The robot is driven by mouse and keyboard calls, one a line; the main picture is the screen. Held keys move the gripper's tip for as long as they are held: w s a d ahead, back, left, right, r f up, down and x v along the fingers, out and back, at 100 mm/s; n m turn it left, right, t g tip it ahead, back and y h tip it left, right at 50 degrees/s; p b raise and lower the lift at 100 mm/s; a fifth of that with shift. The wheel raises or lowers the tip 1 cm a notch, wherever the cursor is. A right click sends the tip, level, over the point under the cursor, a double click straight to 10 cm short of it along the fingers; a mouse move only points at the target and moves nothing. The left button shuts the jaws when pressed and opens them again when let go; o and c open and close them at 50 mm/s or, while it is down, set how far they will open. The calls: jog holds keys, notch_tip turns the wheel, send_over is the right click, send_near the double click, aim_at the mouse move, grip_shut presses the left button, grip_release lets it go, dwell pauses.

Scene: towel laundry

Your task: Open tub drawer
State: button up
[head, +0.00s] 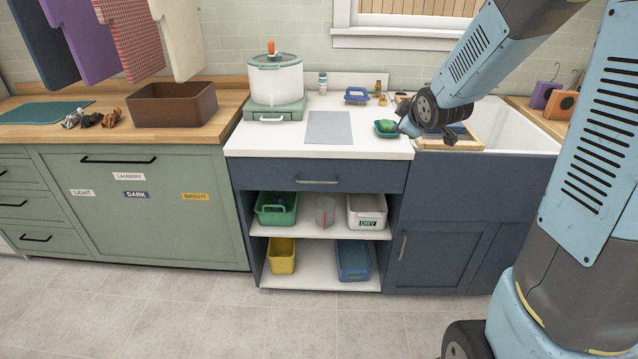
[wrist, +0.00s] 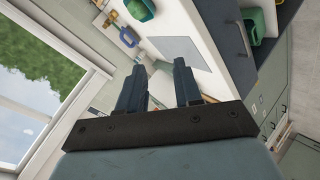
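A white lidded tub (head: 276,82) with an orange knob stands on a green base (head: 285,112) on the white counter. The base has a small front handle (head: 270,118) and looks shut. Below the counter is a wide dark blue drawer (head: 255,176) with a silver bar handle (head: 317,181); its front looks flush with the cabinet. Which one is the tub drawer is not labelled. My gripper is above the right part of the counter, its fingers mostly hidden in the head view. In the wrist view my gripper (wrist: 161,72) has its two fingers apart, with nothing between them.
A green dish (head: 386,129) and a grey mat (head: 329,127) lie on the counter. A sink (head: 515,128) is at right. Open shelves below hold a green bin (head: 270,215), a white "DRY" bin (head: 367,222), and yellow and blue bins. The floor in front is clear.

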jog(key=w+a+f+n+t+y, duration=0.1)
jog(key=w+a+f+n+y, duration=0.25)
jog(key=w+f+n, duration=0.35)
jog(key=n+t+y, duration=0.2)
jog(key=n+y, duration=0.6)
jog(key=y, duration=0.1)
send_near(318, 182)
jog(key=x, duration=1)
jog(key=shift+w+f, duration=0.2)
jog(key=shift+f, duration=0.05)
jog(key=c, duration=0.6)
grip_shut()
